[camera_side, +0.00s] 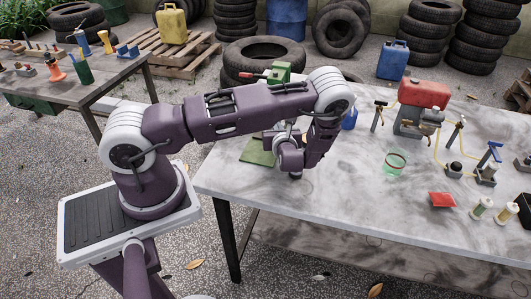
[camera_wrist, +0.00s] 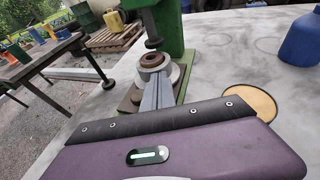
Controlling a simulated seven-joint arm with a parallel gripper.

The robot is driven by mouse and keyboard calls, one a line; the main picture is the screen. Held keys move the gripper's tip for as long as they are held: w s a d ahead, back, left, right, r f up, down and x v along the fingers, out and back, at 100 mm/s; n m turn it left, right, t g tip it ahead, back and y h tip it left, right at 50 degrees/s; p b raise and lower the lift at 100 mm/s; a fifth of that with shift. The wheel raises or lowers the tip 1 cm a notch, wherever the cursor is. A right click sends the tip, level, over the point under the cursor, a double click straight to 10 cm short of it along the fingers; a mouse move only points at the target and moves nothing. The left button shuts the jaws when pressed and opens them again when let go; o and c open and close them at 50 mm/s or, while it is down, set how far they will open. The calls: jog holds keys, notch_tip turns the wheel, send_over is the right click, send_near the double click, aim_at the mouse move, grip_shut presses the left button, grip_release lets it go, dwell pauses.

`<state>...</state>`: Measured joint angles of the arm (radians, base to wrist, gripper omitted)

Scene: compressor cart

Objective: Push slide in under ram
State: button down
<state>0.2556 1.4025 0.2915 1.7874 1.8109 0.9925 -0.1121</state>
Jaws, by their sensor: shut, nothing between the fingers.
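The green press (camera_side: 281,71) stands at the back left of the marble table, with a red-tipped lever; my arm hides much of it in the side view. In the wrist view its dark ram (camera_wrist: 154,43) hangs above a grey round slide (camera_wrist: 173,76) carrying a brown ring-shaped part (camera_wrist: 152,60). The ring sits just below and close to the ram; exact alignment is unclear. My gripper (camera_wrist: 157,78) is shut and empty, its two grey fingers together, tips at the near side of the slide. Whether they touch it is unclear. The fingers are hidden in the side view.
A blue bottle (camera_wrist: 301,40) stands right of the press, and a tan disc (camera_wrist: 251,101) lies nearer. A red-tank compressor (camera_side: 424,92), a green glass (camera_side: 395,162) and small fittings occupy the table's right side. The front middle of the table is clear.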

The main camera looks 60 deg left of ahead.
jog(key=shift+w+a, duration=0.7)
jog(key=shift+a, duration=0.05)
jog(key=v, duration=0.9)
jog(key=f+v, duration=0.1)
jog(key=v, duration=0.3)
jog(key=shift+s+d, duration=0.15)
jog(key=shift+d, duration=0.1)
jog(key=s+d+r+n+g+h, duration=0.1)
jog(key=s+r+n+g+h, duration=0.15)
jog(key=s+r+n, duration=0.35)
jog(key=s+d+r+n+g+h, duration=0.1)
jog(key=s+r+n+g, duration=0.2)
jog(key=r+n, duration=0.45)
jog(key=s+d+r+n+t+h, duration=0.5)
jog(key=s+d+r+n+h, duration=0.4)
jog(key=s+d+r, duration=0.4)
jog(key=shift+d+r+t+h, duration=0.35)
jog(key=shift+r+h, duration=0.2)
jog(key=shift+r, duration=0.2)
